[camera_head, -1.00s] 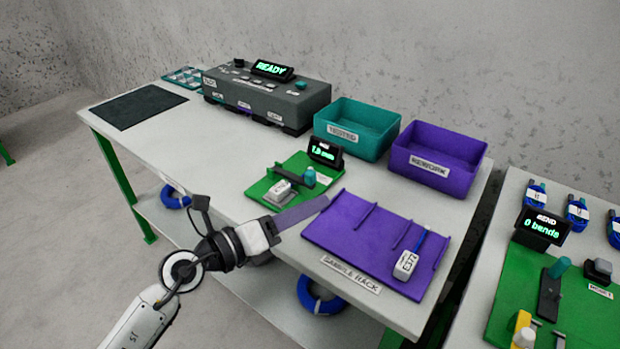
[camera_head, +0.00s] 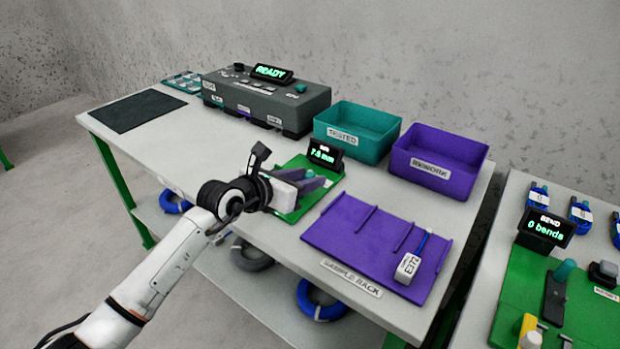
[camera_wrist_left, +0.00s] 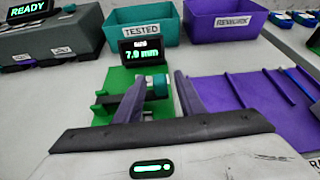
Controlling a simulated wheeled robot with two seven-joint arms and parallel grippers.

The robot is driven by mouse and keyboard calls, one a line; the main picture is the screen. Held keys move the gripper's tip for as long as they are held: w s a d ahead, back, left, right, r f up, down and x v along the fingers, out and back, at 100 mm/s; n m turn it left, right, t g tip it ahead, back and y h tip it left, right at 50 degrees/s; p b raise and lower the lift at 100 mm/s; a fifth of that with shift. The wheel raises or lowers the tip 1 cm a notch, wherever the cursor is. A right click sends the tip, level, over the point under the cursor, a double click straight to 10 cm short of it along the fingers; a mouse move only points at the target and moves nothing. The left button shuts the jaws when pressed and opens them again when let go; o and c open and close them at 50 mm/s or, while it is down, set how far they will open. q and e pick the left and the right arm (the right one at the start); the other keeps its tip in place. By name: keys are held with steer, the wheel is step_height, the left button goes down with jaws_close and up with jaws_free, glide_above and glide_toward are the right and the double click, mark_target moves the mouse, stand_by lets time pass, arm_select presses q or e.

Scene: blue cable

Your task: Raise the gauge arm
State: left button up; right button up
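The gauge is a green plate (camera_head: 296,161) with a black display (camera_head: 322,153) reading 7.9 mm, which also shows in the left wrist view (camera_wrist_left: 142,52). A teal knob (camera_wrist_left: 157,86), probably on the gauge arm, stands on the plate. My left gripper (camera_head: 316,182) is over the gauge with its purple-grey fingers apart. The hand hides the gauge's front. My right gripper is not in view.
A purple sample rack (camera_head: 345,225) holding a white-tagged piece (camera_head: 408,267) lies right of the gauge. The teal tested bin (camera_head: 345,135) and purple rework bin (camera_head: 425,172) stand behind. A grey tester (camera_head: 265,98) reading READY stands at the back left.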

arm_select(q)
steer(key=shift+x, duration=0.95)
jaws_close()
steer(key=shift+a, duration=0.1)
